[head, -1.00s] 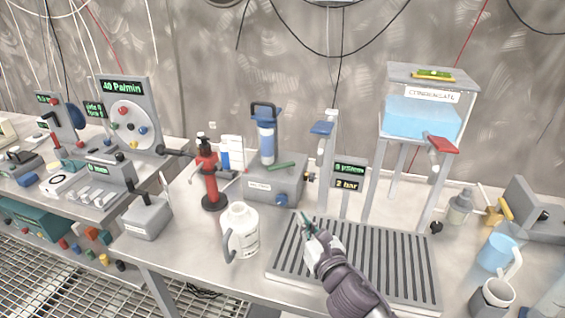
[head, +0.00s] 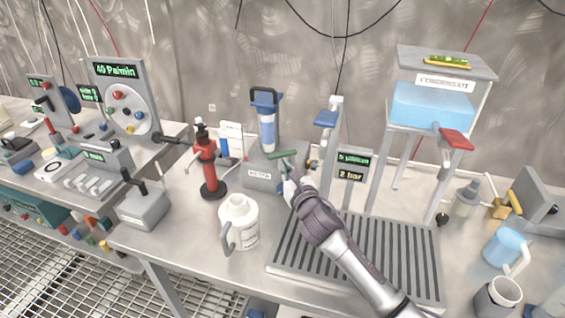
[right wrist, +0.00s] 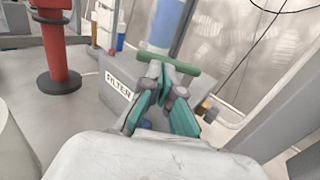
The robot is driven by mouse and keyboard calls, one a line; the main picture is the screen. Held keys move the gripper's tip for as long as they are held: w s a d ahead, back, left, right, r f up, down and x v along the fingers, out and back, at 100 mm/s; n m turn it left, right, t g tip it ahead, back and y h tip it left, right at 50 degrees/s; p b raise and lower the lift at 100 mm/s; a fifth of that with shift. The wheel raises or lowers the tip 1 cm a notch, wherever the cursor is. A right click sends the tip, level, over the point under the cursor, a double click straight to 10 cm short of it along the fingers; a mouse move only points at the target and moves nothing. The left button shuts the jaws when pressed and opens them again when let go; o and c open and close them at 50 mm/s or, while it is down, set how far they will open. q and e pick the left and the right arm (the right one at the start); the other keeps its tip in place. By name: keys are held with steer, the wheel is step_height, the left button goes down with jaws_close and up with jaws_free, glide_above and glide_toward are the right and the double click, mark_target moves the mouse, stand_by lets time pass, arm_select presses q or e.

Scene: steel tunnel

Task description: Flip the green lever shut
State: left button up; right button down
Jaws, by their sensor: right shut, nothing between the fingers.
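The green lever (head: 281,155) is a short bar on top of the grey filter box (head: 257,176), beside the blue and clear filter cylinder (head: 266,130). In the right wrist view the lever (right wrist: 180,65) lies across, just beyond my fingertips. My right gripper (head: 287,172) is at the box's front right corner, just below the lever in the picture. Its teal fingers (right wrist: 161,84) are shut with nothing between them. I cannot tell whether they touch the lever. The gripper hides part of the box front. My left gripper is not in view.
A red pump bottle (head: 208,170) and a white jug (head: 239,222) stand left of my right arm. The slatted drain tray (head: 405,250) lies under the arm.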

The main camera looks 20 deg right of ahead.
steer(key=shift+w, duration=0.95)
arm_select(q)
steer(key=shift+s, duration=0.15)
